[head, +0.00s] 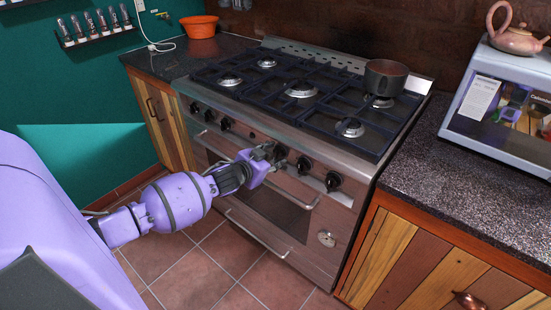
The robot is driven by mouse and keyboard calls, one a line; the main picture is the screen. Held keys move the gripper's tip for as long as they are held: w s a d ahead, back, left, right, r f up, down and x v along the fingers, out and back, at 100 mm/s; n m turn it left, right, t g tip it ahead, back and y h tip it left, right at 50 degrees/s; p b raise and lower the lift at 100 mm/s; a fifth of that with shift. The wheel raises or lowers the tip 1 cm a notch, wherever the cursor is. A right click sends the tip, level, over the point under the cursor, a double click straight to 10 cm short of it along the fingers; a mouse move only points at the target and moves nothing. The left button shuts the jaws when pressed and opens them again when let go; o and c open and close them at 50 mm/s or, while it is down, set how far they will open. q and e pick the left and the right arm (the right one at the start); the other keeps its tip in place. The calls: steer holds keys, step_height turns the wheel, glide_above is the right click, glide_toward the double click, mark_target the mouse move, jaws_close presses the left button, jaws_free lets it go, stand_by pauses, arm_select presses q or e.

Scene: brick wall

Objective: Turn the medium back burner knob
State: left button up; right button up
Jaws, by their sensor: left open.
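The stove (255,117) has a steel front panel with black knobs. Three knobs sit on the left part, one of them a dark knob (226,124). On the right part are a knob close to my gripper (281,152), a middle knob (303,164) and a rightmost knob (333,181). My left gripper (268,157) is open at the panel, just left of the nearest of these right-hand knobs. I cannot tell whether it touches or surrounds a knob, as its fingers hide part of the panel. No labels are readable. My right gripper is not in view.
A dark pot (385,78) stands on the back right burner. The oven door handle (255,178) runs below the panel. An orange bowl (200,27) is on the left counter. A microwave (505,100) with a teapot (514,38) is on the right counter. The tiled floor in front is clear.

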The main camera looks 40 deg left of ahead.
arm_select(q)
steer(key=shift+w+f, duration=0.3)
steer(key=shift+w, duration=0.35)
